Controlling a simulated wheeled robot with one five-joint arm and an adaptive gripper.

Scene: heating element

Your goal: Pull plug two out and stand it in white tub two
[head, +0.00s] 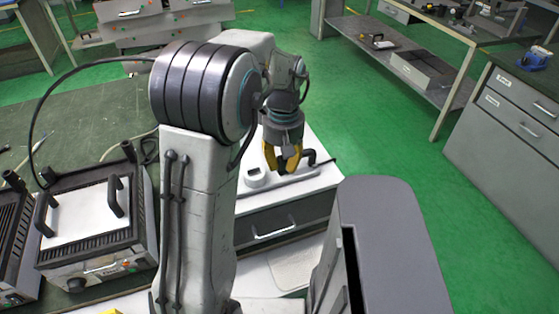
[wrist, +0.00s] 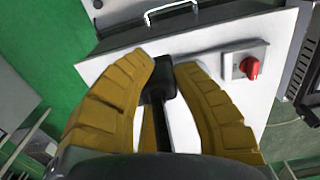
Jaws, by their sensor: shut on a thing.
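My gripper (head: 283,158) has yellow fingers and hangs low over a white worktop. In the wrist view my gripper (wrist: 168,68) is shut on a black plug (wrist: 158,88), held between the fingertips. A dark length runs from the plug back toward my palm. The plug is over or on the white surface; I cannot tell whether it is seated in a socket. No white tub can be made out for certain.
A white-based red switch (wrist: 249,68) is beside the fingers. A small white box (head: 254,177) stands left of my gripper. A black bent piece (head: 319,161) lies to its right. Hot-plate units (head: 88,215) stand on the left bench. Green floor (head: 385,130) is clear.

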